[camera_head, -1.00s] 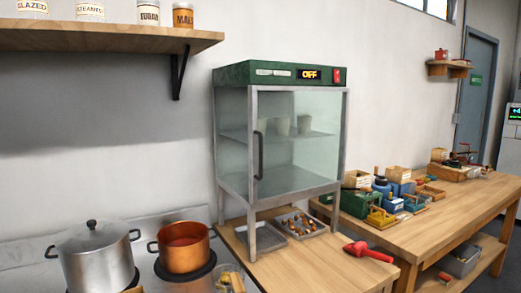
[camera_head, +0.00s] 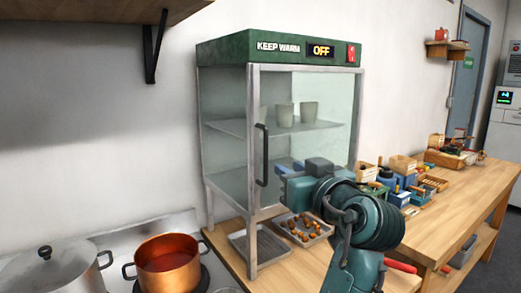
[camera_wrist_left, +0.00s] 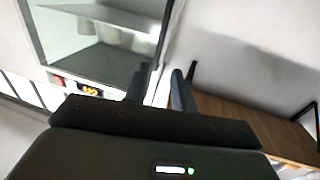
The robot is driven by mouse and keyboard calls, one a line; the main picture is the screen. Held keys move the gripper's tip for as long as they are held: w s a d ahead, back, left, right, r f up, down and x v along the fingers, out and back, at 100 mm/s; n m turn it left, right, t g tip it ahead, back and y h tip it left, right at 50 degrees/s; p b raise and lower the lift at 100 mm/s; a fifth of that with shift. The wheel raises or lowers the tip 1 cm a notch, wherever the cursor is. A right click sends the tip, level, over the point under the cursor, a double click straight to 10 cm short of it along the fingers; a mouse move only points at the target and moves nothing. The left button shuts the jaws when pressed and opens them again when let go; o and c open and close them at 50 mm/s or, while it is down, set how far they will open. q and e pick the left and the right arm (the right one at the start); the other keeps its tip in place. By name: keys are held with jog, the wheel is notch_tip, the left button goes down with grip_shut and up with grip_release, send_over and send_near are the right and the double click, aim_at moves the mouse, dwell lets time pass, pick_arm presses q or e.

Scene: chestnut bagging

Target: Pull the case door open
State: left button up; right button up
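The black upright door handle (camera_head: 262,155) is on the door's left side. My left gripper (camera_head: 284,168) is in front of the door, just right of the handle. In the left wrist view its two dark fingers (camera_wrist_left: 160,88) are apart, with the case's pale post beyond them. I cannot tell whether a finger touches the handle. My right gripper is not in view.
A copper pot (camera_head: 167,262) and a steel pot (camera_head: 55,272) stand at lower left. A tray of chestnuts (camera_head: 303,230) and an empty tray (camera_head: 258,244) lie under the case. Boxes crowd the bench (camera_head: 450,210) at right. A wall shelf (camera_head: 100,12) hangs at upper left.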

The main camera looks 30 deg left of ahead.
aim_at(267, 153)
pick_arm(q)
jog(key=p+x, duration=0.4)
jog(key=x, duration=0.8)
jog(key=shift+w+a, duration=0.2)
jog(key=shift+a, duration=0.1)
jog(key=shift+c, duration=0.3)
grip_shut()
